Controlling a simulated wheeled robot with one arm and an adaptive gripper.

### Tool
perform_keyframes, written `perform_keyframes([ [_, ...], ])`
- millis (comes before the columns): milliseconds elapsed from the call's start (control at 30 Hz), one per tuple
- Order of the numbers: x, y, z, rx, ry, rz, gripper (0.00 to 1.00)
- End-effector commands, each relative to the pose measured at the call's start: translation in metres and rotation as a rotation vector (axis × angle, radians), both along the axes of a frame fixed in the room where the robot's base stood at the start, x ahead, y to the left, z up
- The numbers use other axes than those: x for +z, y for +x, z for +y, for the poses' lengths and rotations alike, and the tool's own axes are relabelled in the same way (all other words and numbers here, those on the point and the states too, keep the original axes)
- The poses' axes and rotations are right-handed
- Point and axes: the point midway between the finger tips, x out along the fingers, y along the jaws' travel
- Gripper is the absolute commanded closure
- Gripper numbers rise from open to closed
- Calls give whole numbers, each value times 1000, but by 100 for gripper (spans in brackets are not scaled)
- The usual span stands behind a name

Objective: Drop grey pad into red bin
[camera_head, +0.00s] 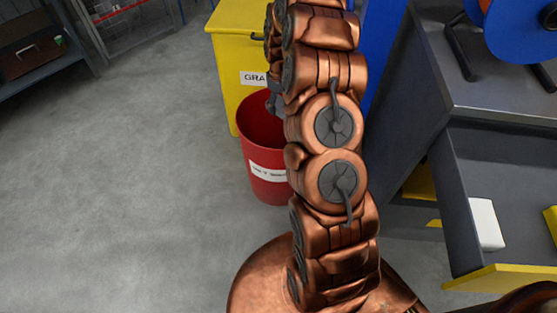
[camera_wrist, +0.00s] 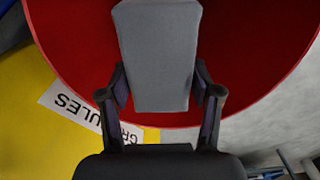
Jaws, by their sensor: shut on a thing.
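The red bin (camera_head: 265,170) stands on the floor left of my arm in the head view, with a white label on its front. In the wrist view the red bin (camera_wrist: 70,40) fills the upper part behind the pad. The grey pad (camera_wrist: 158,55) is between the two fingers of my gripper (camera_wrist: 160,90), which is shut on it. The pad shows over the red inside of the bin in the wrist view. In the head view my arm covers the bin's right side and most of the gripper, and I cannot make out the pad there.
A yellow box (camera_head: 229,65) labelled as granules stands just behind the bin. A grey workbench (camera_head: 480,95) with a blue reel (camera_head: 515,30) and an open drawer (camera_head: 485,160) is at the right. A white block (camera_head: 486,224) lies in the drawer. The floor at left is clear.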

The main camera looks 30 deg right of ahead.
Motion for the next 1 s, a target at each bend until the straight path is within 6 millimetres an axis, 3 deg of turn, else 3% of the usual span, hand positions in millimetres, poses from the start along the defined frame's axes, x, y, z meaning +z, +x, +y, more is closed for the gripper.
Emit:
perform_keyframes([
  [100,-9,0,0,0,0,0,69],
  [400,-10,0,0,0,0,0,69],
  [433,-10,0,0,0,0,0,34],
  [600,-10,0,0,0,0,0,17],
  [700,-10,0,0,0,0,0,7],
  [1000,-10,0,0,0,0,0,7],
])
